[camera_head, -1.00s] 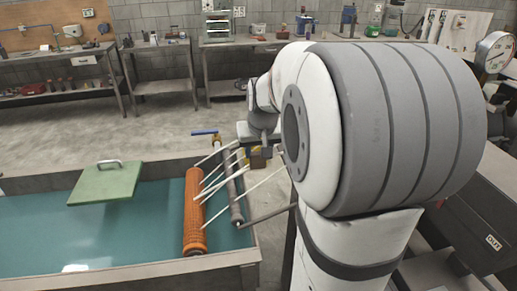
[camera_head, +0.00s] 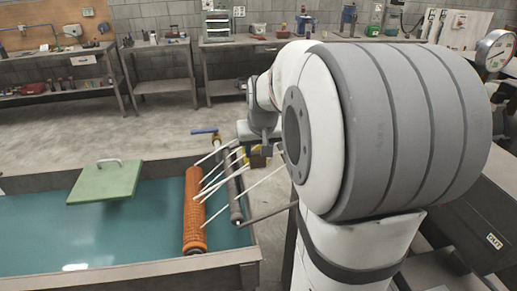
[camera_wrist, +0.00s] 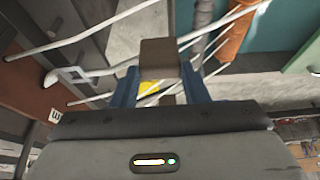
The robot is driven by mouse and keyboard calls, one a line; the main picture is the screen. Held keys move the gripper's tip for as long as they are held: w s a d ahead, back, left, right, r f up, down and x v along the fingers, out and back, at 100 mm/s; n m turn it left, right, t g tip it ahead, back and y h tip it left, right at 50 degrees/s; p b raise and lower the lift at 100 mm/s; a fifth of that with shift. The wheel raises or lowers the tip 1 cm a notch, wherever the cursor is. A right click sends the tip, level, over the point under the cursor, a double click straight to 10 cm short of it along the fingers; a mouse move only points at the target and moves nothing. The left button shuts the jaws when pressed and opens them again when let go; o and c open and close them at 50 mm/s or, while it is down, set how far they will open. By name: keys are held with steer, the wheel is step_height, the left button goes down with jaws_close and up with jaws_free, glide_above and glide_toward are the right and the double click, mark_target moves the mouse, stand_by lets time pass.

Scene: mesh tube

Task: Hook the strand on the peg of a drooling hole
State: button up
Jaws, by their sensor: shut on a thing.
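The orange mesh tube (camera_head: 195,215) lies along the right part of the teal tank, and it also shows in the wrist view (camera_wrist: 238,35). Several white strands (camera_head: 217,182) run from its side over a grey bar (camera_head: 236,200) toward the right. My gripper (camera_head: 258,160) is past the bar, at the outer ends of the upper strands. A white hook-shaped piece (camera_wrist: 68,75) shows left of the fingers. I cannot make out the individual holes or pegs.
A green lid with a handle (camera_head: 104,182) lies at the tank's back left. A blue-handled valve (camera_head: 205,132) stands behind the tank's right corner. A dark rod (camera_head: 268,214) extends right from the grey bar. Benches line the back wall, with open floor before them.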

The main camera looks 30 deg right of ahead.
mark_target(258, 158)
steer(key=shift+f+b, duration=1.35)
steer(key=shift+f, duration=0.25)
stand_by(1.1)
steer(key=o, duration=1.4)
steer(key=v, duration=0.8)
steer(key=s+a+f+n, duration=0.1)
steer(key=s+a+f, duration=0.4)
steer(key=s, duration=0.3)
steer(key=s+a+f+n+g+y, duration=0.1)
steer(key=s+a+f+n, duration=0.1)
steer(key=s+a+f, duration=0.3)
steer(key=s+a, duration=0.3)
steer(key=shift+s+f, duration=0.15)
steer(key=shift+f, duration=0.25)
steer(key=shift+a, duration=0.15)
